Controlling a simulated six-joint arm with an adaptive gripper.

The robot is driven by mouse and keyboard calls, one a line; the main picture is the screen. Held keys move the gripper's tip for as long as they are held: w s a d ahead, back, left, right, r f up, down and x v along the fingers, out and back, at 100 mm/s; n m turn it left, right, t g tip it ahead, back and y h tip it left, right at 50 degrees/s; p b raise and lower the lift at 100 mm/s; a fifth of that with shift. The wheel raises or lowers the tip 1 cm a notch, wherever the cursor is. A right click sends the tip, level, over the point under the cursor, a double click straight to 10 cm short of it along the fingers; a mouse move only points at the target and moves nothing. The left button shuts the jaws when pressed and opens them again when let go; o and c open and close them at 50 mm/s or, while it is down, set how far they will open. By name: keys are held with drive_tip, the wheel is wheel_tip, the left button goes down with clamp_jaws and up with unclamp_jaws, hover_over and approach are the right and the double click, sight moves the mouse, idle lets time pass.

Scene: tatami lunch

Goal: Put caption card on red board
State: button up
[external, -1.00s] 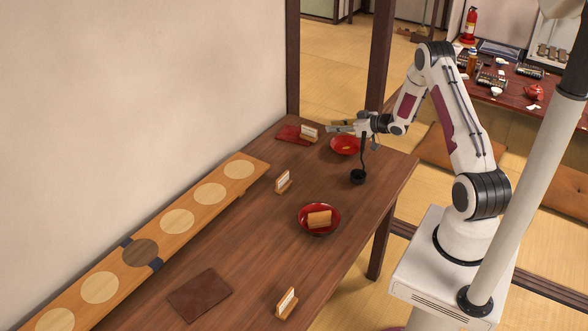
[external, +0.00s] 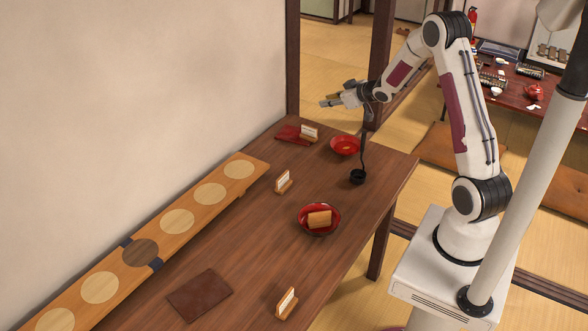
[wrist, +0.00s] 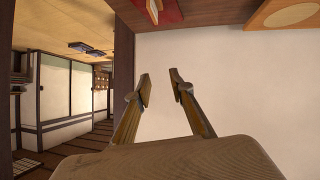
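A caption card (external: 309,131) in a small wooden stand is upright at the far end of the table. It appears to rest on the right part of the red board (external: 287,132). The red board is cut off at the top of the wrist view (wrist: 172,12), with the card's stand (wrist: 152,10) against it. My gripper (external: 325,102) is above and to the right of this card, clear of the table. In the wrist view its two fingertips (wrist: 162,82) are apart with nothing between them. Two more cards stand mid-table (external: 283,181) and at the near edge (external: 287,303).
A red dish (external: 345,145) and a black holder with an upright handle (external: 358,176) are near my arm. A red bowl (external: 305,228) holds a brown block. A dark red-brown board (external: 190,302) lies nearer. A raised wooden plank with round discs (external: 205,212) runs along the wall.

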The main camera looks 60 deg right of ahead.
drive_tip(key=s+a+r+m+g+h, duration=0.1)
drive_tip(key=s+a+r+g, duration=0.2)
drive_tip(key=s+a+r, duration=1.1)
drive_tip(key=s+a+g+y, duration=0.1)
drive_tip(key=s+a, duration=0.8)
drive_tip(key=s, duration=0.2)
drive_tip(key=s+a+n+g+y, duration=0.1)
drive_tip(key=s+a+y, duration=0.1)
drive_tip(key=s+a, duration=0.7)
drive_tip(key=s, duration=0.3)
drive_tip(key=shift+s+g+y, duration=0.15)
drive_tip(key=shift+g+y, duration=0.15)
drive_tip(key=shift+g, duration=0.1)
